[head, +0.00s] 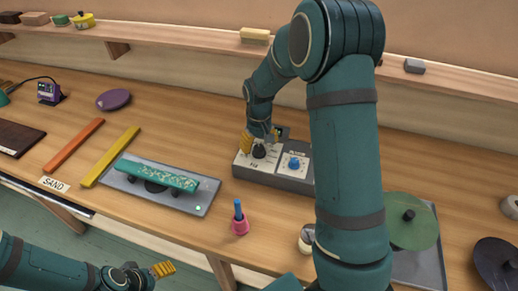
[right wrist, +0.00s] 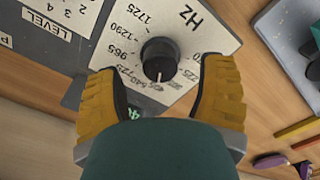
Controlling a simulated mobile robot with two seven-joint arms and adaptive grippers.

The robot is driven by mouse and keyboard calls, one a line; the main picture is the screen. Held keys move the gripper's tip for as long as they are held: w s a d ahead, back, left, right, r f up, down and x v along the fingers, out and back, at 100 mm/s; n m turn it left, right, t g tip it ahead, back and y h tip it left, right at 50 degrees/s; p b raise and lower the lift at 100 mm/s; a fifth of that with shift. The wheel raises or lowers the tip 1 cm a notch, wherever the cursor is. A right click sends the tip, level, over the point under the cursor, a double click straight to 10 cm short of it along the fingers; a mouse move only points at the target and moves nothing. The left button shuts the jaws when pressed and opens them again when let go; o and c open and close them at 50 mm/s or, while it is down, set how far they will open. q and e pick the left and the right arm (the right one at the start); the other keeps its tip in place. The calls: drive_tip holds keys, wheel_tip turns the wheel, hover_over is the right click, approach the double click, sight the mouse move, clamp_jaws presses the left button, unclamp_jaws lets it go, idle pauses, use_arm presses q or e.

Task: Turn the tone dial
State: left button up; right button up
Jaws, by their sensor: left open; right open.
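The tone dial is a black round knob (head: 259,151) on a white plate marked Hz, on a grey box (head: 272,178). In the right wrist view the dial (right wrist: 158,60) sits centrally, with a white mark pointing down the picture toward small, hard-to-read figures. My right gripper (right wrist: 162,72) is open, its yellow fingers on either side of the dial with visible gaps. In the head view my right gripper (head: 259,138) is over the dial. My left gripper (head: 162,269) appears at the lower left, open and empty, away from the box.
A blue knob (head: 294,163) sits on the LEVEL plate beside the dial. A pink holder (head: 240,226) with a blue handle stands in front. A green bar (head: 156,175) lies on a grey plate at left. A green disc (head: 411,222) is at right.

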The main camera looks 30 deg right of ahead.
drive_tip(key=shift+f, duration=1.05)
clamp_jaws()
drive_tip(key=shift+m, duration=0.4)
drive_tip(key=shift+m+p, duration=0.8)
drive_tip(key=shift+m, duration=1.6)
